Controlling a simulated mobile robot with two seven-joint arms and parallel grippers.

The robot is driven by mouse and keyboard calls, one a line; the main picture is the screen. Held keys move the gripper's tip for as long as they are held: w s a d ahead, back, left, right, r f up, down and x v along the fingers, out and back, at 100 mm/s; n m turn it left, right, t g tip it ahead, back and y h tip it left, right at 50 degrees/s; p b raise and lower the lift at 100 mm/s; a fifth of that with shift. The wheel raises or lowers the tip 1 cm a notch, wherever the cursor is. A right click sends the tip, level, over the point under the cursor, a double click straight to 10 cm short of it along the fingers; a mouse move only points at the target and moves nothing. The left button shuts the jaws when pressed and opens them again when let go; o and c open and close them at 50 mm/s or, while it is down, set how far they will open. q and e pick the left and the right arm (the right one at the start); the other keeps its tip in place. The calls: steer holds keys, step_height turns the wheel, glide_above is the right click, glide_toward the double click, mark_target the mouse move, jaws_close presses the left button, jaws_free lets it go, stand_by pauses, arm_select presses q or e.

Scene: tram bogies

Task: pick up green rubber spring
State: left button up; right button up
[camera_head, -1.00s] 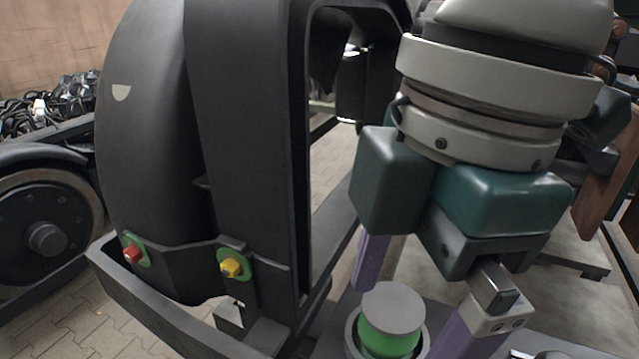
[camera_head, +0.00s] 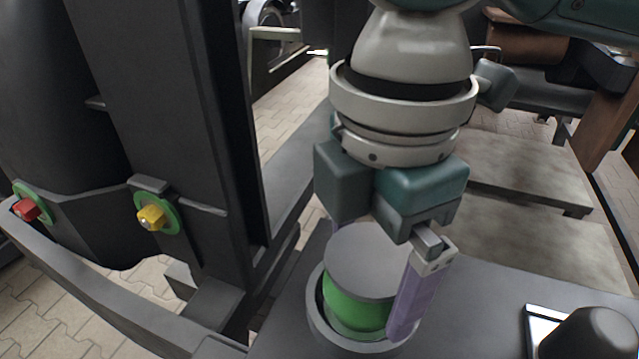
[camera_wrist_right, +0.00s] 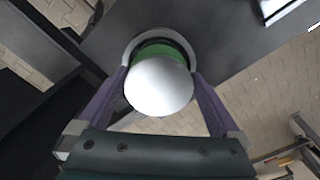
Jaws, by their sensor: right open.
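The green rubber spring (camera_head: 353,306) is a green cylinder with a flat grey top plate, standing upright in a round grey cup. In the right wrist view its grey top (camera_wrist_right: 158,87) hides most of the green. My right gripper (camera_head: 370,275) is open, its purple fingers on either side of the spring. In the head view one finger is in front of the spring's right side and the other is mostly hidden behind it. In the wrist view the fingers lie left and right of the top plate; contact cannot be told. My left gripper is not in view.
The cup (camera_head: 318,322) sits on a dark grey flat surface (camera_head: 480,300). A dark frame with a red knob (camera_head: 27,209) and a yellow knob (camera_head: 151,217) stands at left. A dark rounded part (camera_head: 588,335) lies at lower right. Paved floor shows beyond.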

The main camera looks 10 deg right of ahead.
steer(key=shift+f, duration=0.5)
steer(key=shift+c, duration=0.2)
steer(key=shift+r, duration=0.1)
jaws_close()
